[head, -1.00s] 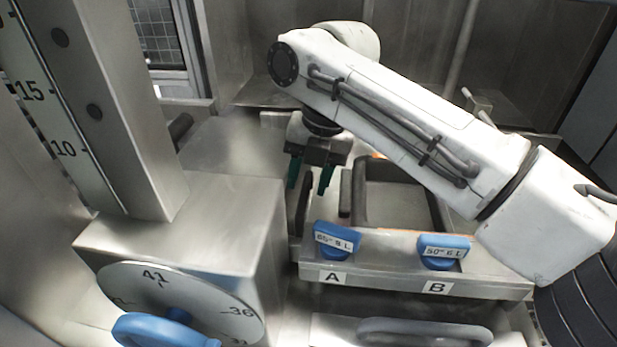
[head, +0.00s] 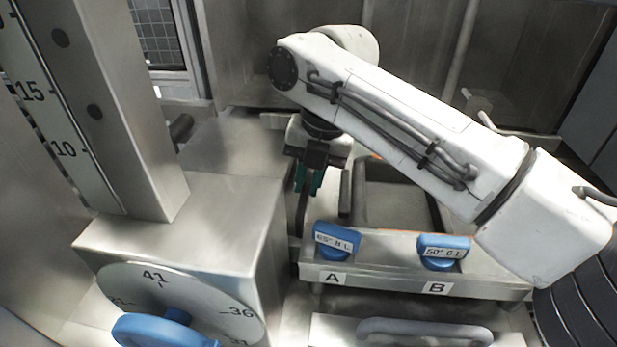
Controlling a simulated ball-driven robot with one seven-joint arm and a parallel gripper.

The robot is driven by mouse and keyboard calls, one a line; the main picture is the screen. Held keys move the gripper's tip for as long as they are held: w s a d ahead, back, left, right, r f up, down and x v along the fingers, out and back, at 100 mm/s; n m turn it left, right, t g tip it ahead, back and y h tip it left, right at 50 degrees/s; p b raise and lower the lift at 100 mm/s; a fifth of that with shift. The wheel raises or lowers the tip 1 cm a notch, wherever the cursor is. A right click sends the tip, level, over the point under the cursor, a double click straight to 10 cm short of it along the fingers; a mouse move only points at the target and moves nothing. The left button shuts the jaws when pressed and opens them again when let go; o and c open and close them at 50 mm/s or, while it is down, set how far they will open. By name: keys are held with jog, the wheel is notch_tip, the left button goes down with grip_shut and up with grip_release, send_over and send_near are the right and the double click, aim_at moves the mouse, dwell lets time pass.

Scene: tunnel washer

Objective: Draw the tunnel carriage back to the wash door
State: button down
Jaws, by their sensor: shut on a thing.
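The tunnel carriage appears to be the steel frame (head: 415,277) with the A and B labels on its front; I cannot be sure of its full extent. An upright dark bar (head: 303,212) stands at its left side. My gripper (head: 307,186) points down there, its teal fingers close together and shut on this bar at its upper end. My wrist and the fingers hide part of the grip. Which opening is the wash door, I cannot tell.
Two blue tagged knobs, A (head: 336,240) and B (head: 443,250), stand on the frame's front. A steel box with a numbered dial (head: 180,290) and a scale column (head: 110,110) stand at left. A grey handle (head: 425,331) lies in front.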

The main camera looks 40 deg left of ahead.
jog(key=shift+s+a+r+p, duration=0.2)
jog(key=shift+a+p, duration=0.05)
jog(key=shift+p, duration=0.2)
jog(key=a+p, duration=0.1)
jog(key=s+a+p, duration=0.2)
jog(key=shift+a+f, duration=0.15)
jog(key=shift+a, duration=0.25)
jog(key=shift+s, duration=0.1)
jog(key=c, duration=1.1)
grip_release()
jog(key=shift+a, duration=0.1)
notch_tip(320, 180, up, 10)
jog(key=w+d, duration=0.1)
jog(key=shift+d+r, duration=0.25)
jog(key=shift+d, duration=0.15)
